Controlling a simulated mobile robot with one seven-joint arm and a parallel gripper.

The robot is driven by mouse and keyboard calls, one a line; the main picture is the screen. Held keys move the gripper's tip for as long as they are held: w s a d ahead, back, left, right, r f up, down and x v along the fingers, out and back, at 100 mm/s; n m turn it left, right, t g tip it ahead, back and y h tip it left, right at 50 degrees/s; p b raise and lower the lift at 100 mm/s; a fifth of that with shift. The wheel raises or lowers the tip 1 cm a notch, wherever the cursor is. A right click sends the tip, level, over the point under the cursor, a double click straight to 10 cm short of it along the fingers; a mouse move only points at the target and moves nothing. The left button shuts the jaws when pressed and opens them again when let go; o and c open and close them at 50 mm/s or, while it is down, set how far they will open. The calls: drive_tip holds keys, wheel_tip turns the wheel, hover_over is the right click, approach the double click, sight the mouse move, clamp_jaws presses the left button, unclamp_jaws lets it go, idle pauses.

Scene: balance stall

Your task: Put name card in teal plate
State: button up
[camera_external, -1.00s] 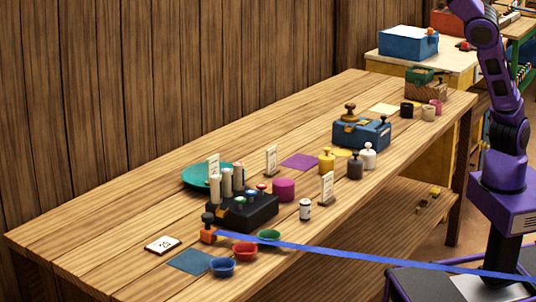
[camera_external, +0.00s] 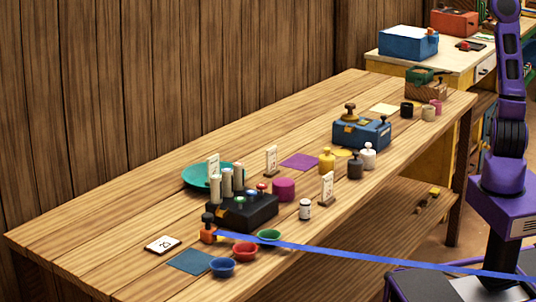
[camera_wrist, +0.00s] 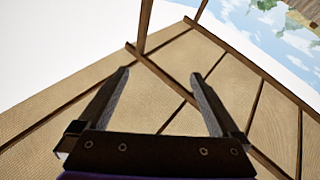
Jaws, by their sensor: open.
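The teal plate (camera_external: 193,178) lies near the wall side of the long wooden table, behind a black box with pale cylinders. Small upright white cards stand on the table: one (camera_external: 214,165) at the plate, one (camera_external: 271,160) to its right, and one (camera_external: 327,188) nearer the front edge. A flat white card with dark marks (camera_external: 162,245) lies at the front left. I cannot tell which is the name card. My gripper (camera_wrist: 160,76) is open and empty, pointed at a wooden ceiling or wall in the wrist view; it is out of the external view, far from the table things.
The black box (camera_external: 240,212) stands right in front of the plate. Blue (camera_external: 222,267), red (camera_external: 245,252) and green (camera_external: 269,236) bowls sit along the front edge. A blue box (camera_external: 362,132) and several weights stand farther right. The table's left end is bare.

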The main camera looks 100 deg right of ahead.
drive_tip(key=w+a+f+m+g+y+p, duration=0.1)
drive_tip(key=w+a+f+g, duration=0.15)
drive_tip(key=f, duration=0.55)
drive_tip(key=w+a+f+m+g+y, duration=0.1)
drive_tip(key=a+f+g+y, duration=0.15)
drive_tip(key=f, duration=0.55)
drive_tip(key=s+a+f+g+p, duration=0.1)
drive_tip(key=s+a+f+g, duration=0.35)
drive_tip(key=a+f, duration=0.45)
drive_tip(key=s+a+f+g, duration=0.3)
drive_tip(key=s+a+f, duration=0.25)
drive_tip(key=f, duration=0.45)
drive_tip(key=s+a+f+m+g+h+p, duration=0.1)
drive_tip(key=s+a+f+g, duration=0.15)
drive_tip(key=s+f, duration=0.35)
drive_tip(key=s+a+f+g+h, duration=0.15)
drive_tip(key=s+a+f, duration=0.25)
drive_tip(key=f, duration=0.5)
drive_tip(key=s+d+f+m+h, duration=0.1)
drive_tip(key=s+d+f+h, duration=0.2)
drive_tip(key=d+f+h, duration=0.2)
drive_tip(key=shift+s+d+f, duration=0.35)
drive_tip(key=shift+d+f, duration=0.5)
drive_tip(key=shift+d, duration=0.4)
